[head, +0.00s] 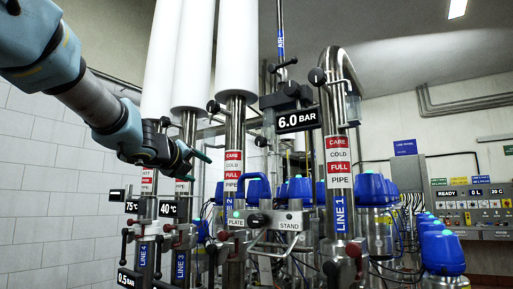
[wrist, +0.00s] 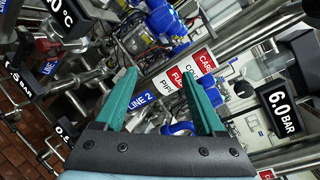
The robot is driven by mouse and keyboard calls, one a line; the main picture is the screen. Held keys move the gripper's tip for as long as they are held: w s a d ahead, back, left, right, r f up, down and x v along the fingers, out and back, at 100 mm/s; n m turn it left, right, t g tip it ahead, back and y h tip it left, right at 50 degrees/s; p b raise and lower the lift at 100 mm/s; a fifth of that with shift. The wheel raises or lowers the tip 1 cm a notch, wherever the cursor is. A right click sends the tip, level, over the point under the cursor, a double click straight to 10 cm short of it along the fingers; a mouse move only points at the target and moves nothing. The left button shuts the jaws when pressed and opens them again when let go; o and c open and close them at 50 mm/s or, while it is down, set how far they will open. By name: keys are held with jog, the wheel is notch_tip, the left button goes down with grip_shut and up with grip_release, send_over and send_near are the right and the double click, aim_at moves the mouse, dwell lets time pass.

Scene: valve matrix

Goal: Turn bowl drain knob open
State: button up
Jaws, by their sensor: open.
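No label for a bowl drain knob is readable, so I cannot tell which knob it is. My gripper (head: 200,164) is at the left, in front of the pipes, pointing right. In the wrist view its two teal fingers (wrist: 160,80) are spread with nothing held between them. The LINE 2 pipe (wrist: 140,101) shows behind the gap between them.
A 6.0 BAR display (head: 298,121) hangs between the LINE 2 and LINE 1 pipes. Blue-capped valve heads (head: 371,189) crowd behind and right. A control panel (head: 472,205) stands on the far right. The tiled wall (head: 45,180) at left has free room before it.

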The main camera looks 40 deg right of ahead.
aim_at(259, 141)
jog(key=s+d+r+m+g+h, duration=0.3)
jog(key=s+d+r+m+g, duration=0.25)
jog(key=s+r+m, duration=0.45)
jog(key=shift+m+t, duration=0.3)
jog(key=shift+t, duration=0.15)
jog(key=p+x, duration=0.1)
jog(key=x, duration=0.2)
jog(key=p+x, duration=0.1)
jog(key=x, duration=0.3)
jog(key=f+x, duration=0.1)
jog(key=x, duration=0.3)
jog(key=shift+s+d+p, duration=0.15)
jog(key=shift+s+p, duration=0.15)
jog(key=shift+p, duration=0.1)
grip_shut()
